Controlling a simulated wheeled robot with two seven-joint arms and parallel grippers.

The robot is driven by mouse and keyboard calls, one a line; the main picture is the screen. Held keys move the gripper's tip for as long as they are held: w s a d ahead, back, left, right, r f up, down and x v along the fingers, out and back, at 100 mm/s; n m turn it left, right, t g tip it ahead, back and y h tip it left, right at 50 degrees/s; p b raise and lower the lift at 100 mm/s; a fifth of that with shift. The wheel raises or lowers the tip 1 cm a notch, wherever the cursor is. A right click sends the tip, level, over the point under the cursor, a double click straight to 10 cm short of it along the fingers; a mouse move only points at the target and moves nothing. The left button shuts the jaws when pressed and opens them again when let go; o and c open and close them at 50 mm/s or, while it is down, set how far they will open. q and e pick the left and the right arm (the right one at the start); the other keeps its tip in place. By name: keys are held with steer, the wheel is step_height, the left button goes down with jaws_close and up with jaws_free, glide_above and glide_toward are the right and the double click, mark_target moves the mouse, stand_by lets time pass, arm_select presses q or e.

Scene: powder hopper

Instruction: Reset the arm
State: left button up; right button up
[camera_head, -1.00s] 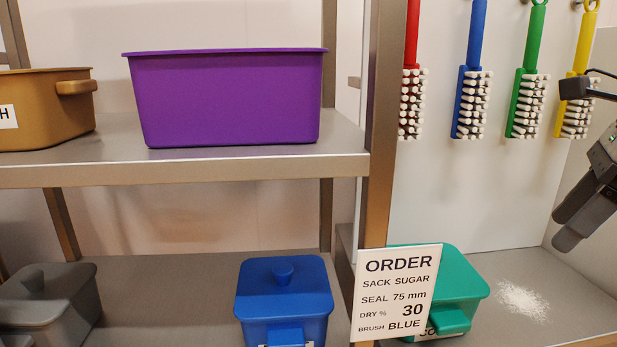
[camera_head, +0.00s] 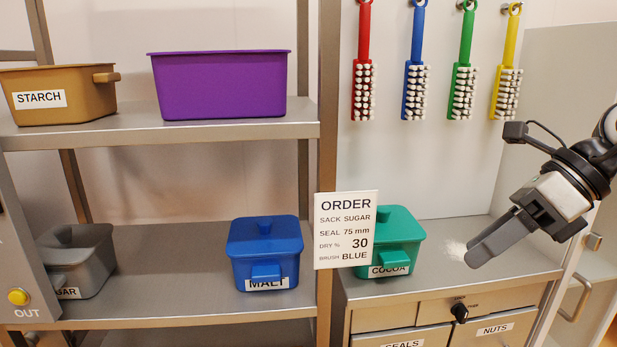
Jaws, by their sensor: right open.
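My right gripper (camera_head: 495,243) comes in from the right in the head view. It is open, empty and tilted down to the left, in front of the right-hand counter (camera_head: 420,282). It is apart from the green COCOA bin (camera_head: 397,232), which stands to its left. A pale powder patch (camera_head: 454,247) on the counter shows just left of the fingers and is partly hidden by them. My left gripper is out of view.
An order card (camera_head: 346,230) hangs at the shelf post. Red, blue (camera_head: 415,80), green and yellow brushes hang on the wall. Shelves hold a STARCH bin (camera_head: 60,93), purple bin (camera_head: 218,85), blue MALT bin (camera_head: 264,245) and grey bin (camera_head: 75,258). Labelled drawers (camera_head: 495,330) lie below the counter.

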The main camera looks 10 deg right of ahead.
steer(key=w+a+f+m+t+y, duration=0.3)
steer(key=a+f+m+t, duration=0.3)
steer(key=m, duration=0.4)
steer(key=w+a+f+m+t+y, duration=0.3)
steer(key=a+f+m+t, duration=0.15)
steer(key=f+m, duration=0.35)
steer(key=s+f+m+t+h, duration=0.1)
steer(key=s+f+m+h, duration=0.1)
steer(key=f+m+h, duration=0.5)
steer(key=s+f+m+h, duration=0.3)
steer(key=f+m, duration=0.6)
steer(key=m, duration=0.1)
steer(key=s+a+f+m+g, duration=0.4)
steer(key=s+f, duration=0.4)
steer(key=f, duration=0.2)
steer(key=shift+s+a+m+h, duration=0.4)
steer(key=shift+a+m, duration=0.2)
steer(key=shift+m, duration=0.3)
